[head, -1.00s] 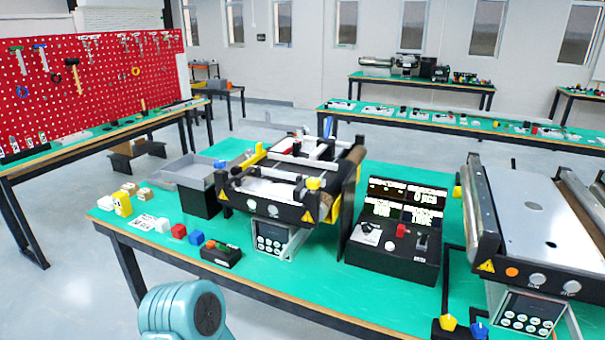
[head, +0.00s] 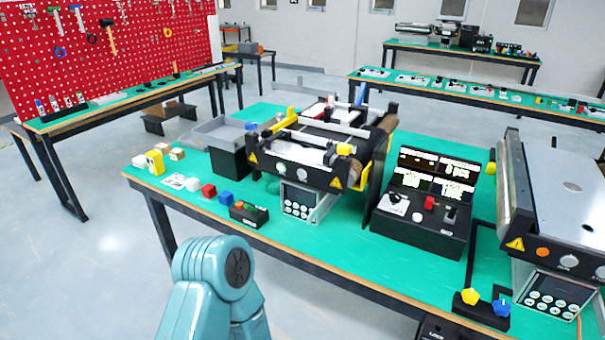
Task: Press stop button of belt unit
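A small belt unit (head: 310,150) stands on the green table in the middle of the head view. Its black front has round pale buttons (head: 301,174), with a keypad panel (head: 299,201) below. A larger belt unit (head: 560,200) is at the right edge, cut off by the frame. Its front has an orange round button (head: 542,251) and pale round buttons (head: 568,262) with labels too small to read surely. I cannot tell which button is stop. A teal link of my arm shows at the bottom; neither gripper is in view.
A black control box (head: 420,235) with screens and a red knob stands between the units. A small black box with an orange button (head: 249,213), coloured cubes (head: 208,190) and a grey bin (head: 221,130) are at left. Yellow and blue knobs (head: 484,305) sit at the front right.

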